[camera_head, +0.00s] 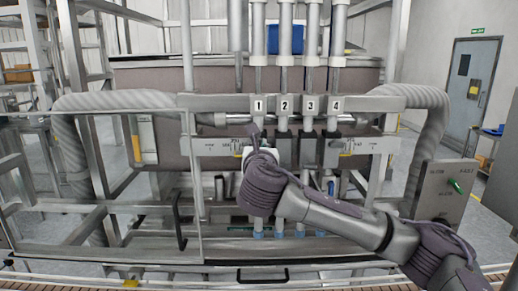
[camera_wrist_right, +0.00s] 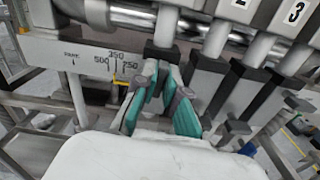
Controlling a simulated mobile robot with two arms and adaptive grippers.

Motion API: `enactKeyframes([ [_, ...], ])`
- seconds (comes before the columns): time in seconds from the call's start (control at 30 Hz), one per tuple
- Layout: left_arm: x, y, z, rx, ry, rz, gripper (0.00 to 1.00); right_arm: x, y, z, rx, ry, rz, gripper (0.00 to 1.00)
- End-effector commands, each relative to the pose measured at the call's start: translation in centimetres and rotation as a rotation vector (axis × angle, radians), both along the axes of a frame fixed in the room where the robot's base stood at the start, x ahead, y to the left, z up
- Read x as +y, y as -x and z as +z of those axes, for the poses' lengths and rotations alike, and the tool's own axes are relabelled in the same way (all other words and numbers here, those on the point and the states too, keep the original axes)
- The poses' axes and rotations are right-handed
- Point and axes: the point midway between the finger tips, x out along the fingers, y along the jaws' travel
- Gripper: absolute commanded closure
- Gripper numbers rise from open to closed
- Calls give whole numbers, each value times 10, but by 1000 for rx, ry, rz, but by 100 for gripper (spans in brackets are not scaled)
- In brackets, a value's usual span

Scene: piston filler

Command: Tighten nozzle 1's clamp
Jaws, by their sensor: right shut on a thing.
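The nozzle 1 column, under the label plate "1" (camera_head: 258,104), is the leftmost of several upright nozzle tubes. In the right wrist view its pale tube (camera_wrist_right: 165,25) runs down into a dark clamp block (camera_wrist_right: 161,51). My right gripper (camera_wrist_right: 163,82) is at this block, its two teal-padded fingers on either side of a dark part just below it. It is shut on that part, which looks like nozzle 1's clamp; the fingers hide most of it. In the head view my right wrist (camera_head: 262,180) covers the clamp. My left gripper is not in view.
Neighbouring nozzles 2 (camera_head: 284,104) and 3 (camera_head: 310,104), with similar dark clamps, stand close to the right. A scale plate (camera_wrist_right: 95,60) is left of the gripper. A control box (camera_head: 440,192) stands at right; a conveyor edge runs along the bottom.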

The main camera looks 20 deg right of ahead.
Motion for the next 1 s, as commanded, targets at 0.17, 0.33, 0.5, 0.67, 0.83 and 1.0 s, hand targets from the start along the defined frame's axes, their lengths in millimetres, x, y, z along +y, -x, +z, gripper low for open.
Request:
enactKeyframes([
  [0.17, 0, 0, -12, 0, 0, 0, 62, 0, 0, -3, -37, -129, 0, 100],
  [0.33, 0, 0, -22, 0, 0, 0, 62, -1, 0, -4, -80, -281, 1, 100],
  [0.5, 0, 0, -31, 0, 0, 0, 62, -1, 0, -4, -126, -436, 1, 100],
  [0.67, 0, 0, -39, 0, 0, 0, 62, -2, 0, -4, -167, -583, 0, 100],
  [0.83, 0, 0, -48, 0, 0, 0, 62, -2, 1, -4, -212, -738, -1, 100],
  [1.0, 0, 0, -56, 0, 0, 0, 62, -2, 1, -5, -255, -893, -1, 100],
])
